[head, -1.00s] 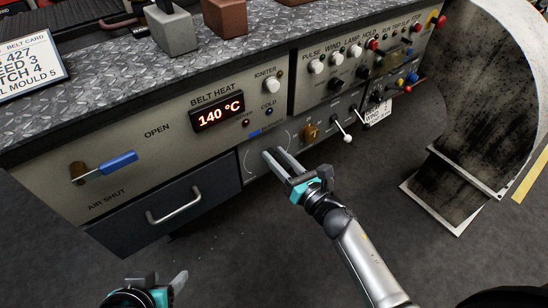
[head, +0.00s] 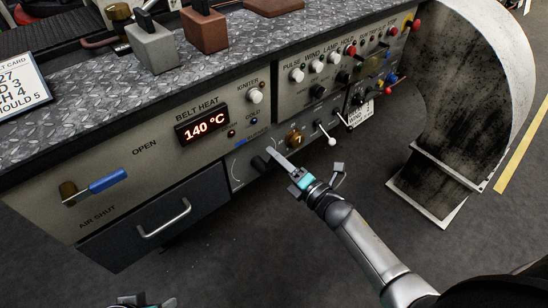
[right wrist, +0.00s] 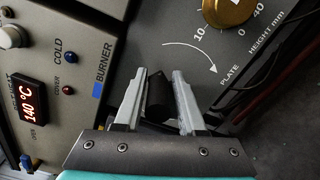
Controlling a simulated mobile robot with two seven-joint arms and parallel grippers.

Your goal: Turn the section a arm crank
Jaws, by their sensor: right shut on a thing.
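A black crank handle (head: 259,163) sticks out from the lower grey panel of the machine, beside a printed curved arrow. My right gripper (head: 273,158) reaches it from the lower right. In the right wrist view the black handle (right wrist: 157,97) sits between the two fingers of my right gripper (right wrist: 159,80), which is shut on it. The crank's arm and pivot are mostly hidden by the gripper. My left gripper (head: 145,301) shows only in part at the bottom edge, away from the machine; its jaws are not clear.
A brass dial (head: 294,138) and a white-tipped lever (head: 331,140) are right of the crank. A drawer (head: 140,237) and a blue-handled lever (head: 105,181) are to the left. A large curved metal guard (head: 458,100) stands at the right.

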